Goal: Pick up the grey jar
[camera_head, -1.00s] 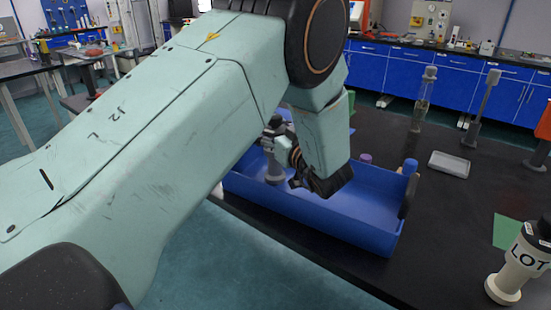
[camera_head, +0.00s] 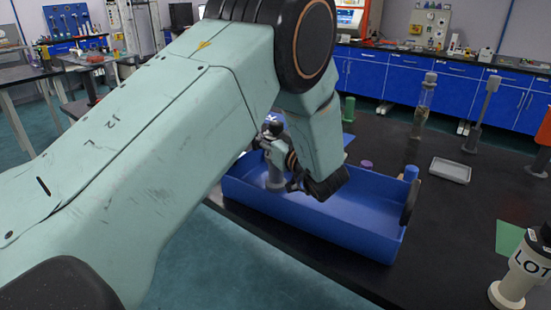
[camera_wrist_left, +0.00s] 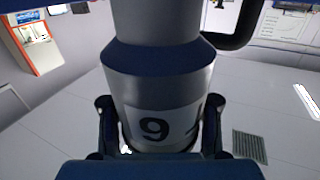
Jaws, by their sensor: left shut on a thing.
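The grey jar (camera_head: 275,178) stands upright at the left end of the blue tray (camera_head: 330,222) in the head view. My left arm hides part of it. My left gripper (camera_head: 280,152) is shut on the jar above its base. I cannot tell whether the jar's base touches the tray floor. My right gripper is not in view.
A blue-capped item (camera_head: 411,173) and a purple-topped one (camera_head: 366,165) are near the tray's right end. A green bottle (camera_head: 348,108) stands behind. A shallow grey tray (camera_head: 451,170) and a white LOT container (camera_head: 518,270) are to the right on the black bench (camera_head: 450,215).

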